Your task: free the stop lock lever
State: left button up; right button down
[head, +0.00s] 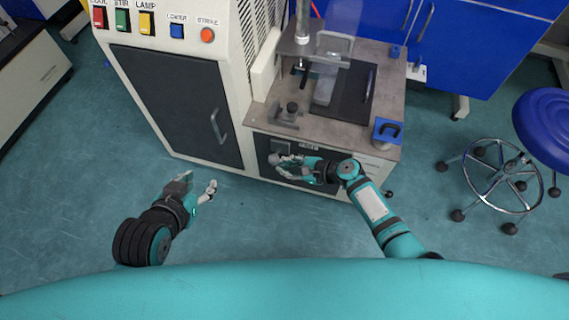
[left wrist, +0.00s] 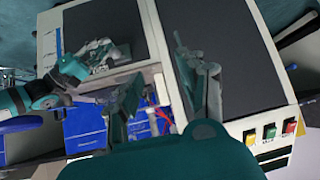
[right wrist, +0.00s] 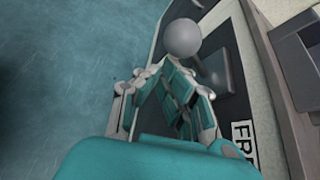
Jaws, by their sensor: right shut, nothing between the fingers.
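The stop lock lever shows in the right wrist view as a round grey ball knob (right wrist: 183,38) in front of a dark panel, with a label reading "FRE" (right wrist: 241,142) below it, partly cut off. My right gripper (right wrist: 168,68) is shut and empty, its fingertips right at the near side of the knob. I cannot tell whether they touch it. In the head view my right gripper (head: 277,164) is at the bench's dark front panel and largely hides the lever. My left gripper (head: 198,184) is open and empty over the floor; its spread fingers (left wrist: 166,75) show in the left wrist view.
A cabinet (head: 175,100) with coloured switches stands left of the bench top (head: 335,125), which carries a press and a blue block (head: 387,132). A blue stool (head: 547,125) stands at the right. The floor around my left gripper is clear.

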pick_arm(q)
jog(key=shift+s+a+f+g+y+p, duration=0.1)
jog(key=shift+s+a+f+g, duration=0.1)
jog(key=shift+s+f+g, duration=0.3)
jog(key=shift+s+a+f+g+y+p, duration=0.1)
jog(key=shift+s+a+f+g, duration=0.15)
jog(key=shift+s, duration=0.5)
jog(key=shift+s+a+f+g+y+p, duration=0.1)
jog(key=shift+s+a+f+g, duration=0.1)
jog(key=shift+s+f+g, duration=0.3)
pick_arm(e)
jog(key=shift+r, duration=0.2)
pick_arm(q)
jog(key=shift+s+r, duration=0.1)
